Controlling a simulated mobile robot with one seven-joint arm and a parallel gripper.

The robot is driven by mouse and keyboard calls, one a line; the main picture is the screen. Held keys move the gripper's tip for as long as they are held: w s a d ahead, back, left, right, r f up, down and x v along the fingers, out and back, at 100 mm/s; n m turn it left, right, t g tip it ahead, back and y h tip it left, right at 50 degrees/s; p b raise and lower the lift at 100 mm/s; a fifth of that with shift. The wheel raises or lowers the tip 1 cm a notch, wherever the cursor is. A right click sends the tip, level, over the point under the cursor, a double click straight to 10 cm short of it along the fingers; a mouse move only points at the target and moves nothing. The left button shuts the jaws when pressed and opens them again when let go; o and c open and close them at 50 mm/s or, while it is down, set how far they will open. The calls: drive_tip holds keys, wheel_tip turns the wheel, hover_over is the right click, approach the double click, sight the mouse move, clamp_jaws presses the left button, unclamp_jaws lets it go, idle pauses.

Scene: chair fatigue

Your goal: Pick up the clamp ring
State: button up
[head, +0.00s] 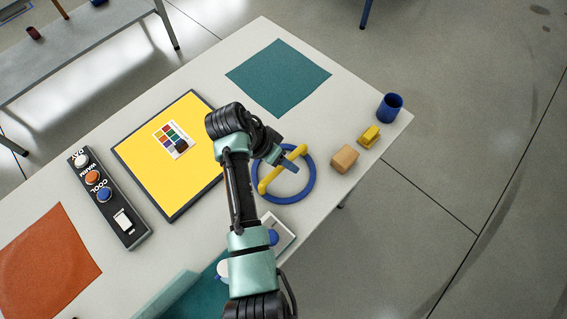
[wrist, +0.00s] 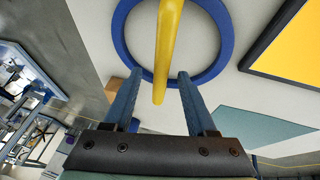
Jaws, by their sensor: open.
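The clamp ring (head: 312,182), a blue ring with a yellow bar across it, lies on the grey table. In the wrist view the blue ring (wrist: 119,30) fills the top middle. Its yellow bar (wrist: 168,45) runs down the picture between my fingers. My gripper (wrist: 158,76) is open, with one blue finger on each side of the bar's near end; I cannot tell whether either finger touches it. In the head view my gripper (head: 287,165) is over the ring, and my arm comes close to its left side.
A wooden block (head: 344,159), a yellow block (head: 369,137) and a blue cup (head: 390,107) stand right of the ring near the table edge. A yellow panel (head: 150,165) and a button box (head: 120,215) lie left. A teal mat (head: 278,77) lies behind, clear of objects.

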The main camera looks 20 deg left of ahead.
drive_tip(key=shift+x, duration=1)
drive_tip(key=shift+f, duration=0.25)
clamp_jaws()
idle(1.2)
